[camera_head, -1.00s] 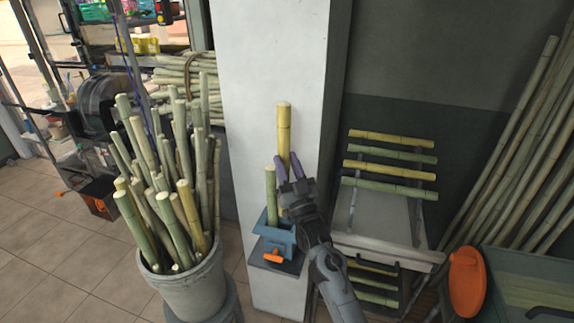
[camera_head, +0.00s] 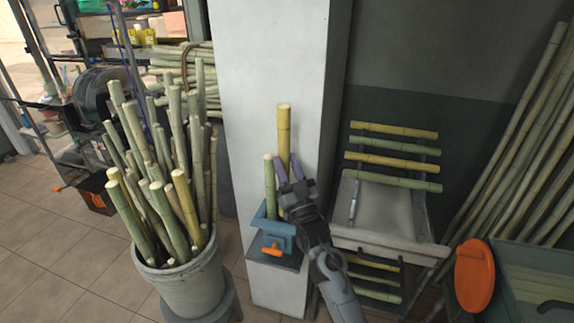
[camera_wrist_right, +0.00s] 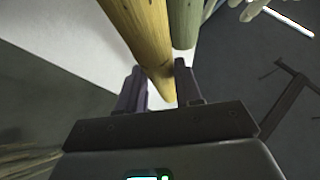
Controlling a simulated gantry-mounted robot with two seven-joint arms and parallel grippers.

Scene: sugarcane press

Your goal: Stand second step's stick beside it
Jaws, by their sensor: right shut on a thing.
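My right gripper (camera_head: 289,172) is shut on a yellow cane stick (camera_head: 284,130), held upright in front of the white pillar. A shorter green stick (camera_head: 269,180) stands upright in the blue press (camera_head: 273,228), just left of the yellow one. The yellow stick's top is clearly higher than the green one's. Its lower end is hidden by my gripper, so I cannot tell if it rests in the press. In the right wrist view, the yellow stick (camera_wrist_right: 140,35) runs between the fingers, with the green stick (camera_wrist_right: 184,22) close beside it. My left gripper is out of view.
A grey bucket (camera_head: 188,285) full of upright canes stands left. The press has an orange handle (camera_head: 271,250). A rack at right carries yellow and green sticks (camera_head: 392,162) above a grey tray (camera_head: 385,215). Long canes (camera_head: 520,140) lean at far right, near an orange disc (camera_head: 474,276).

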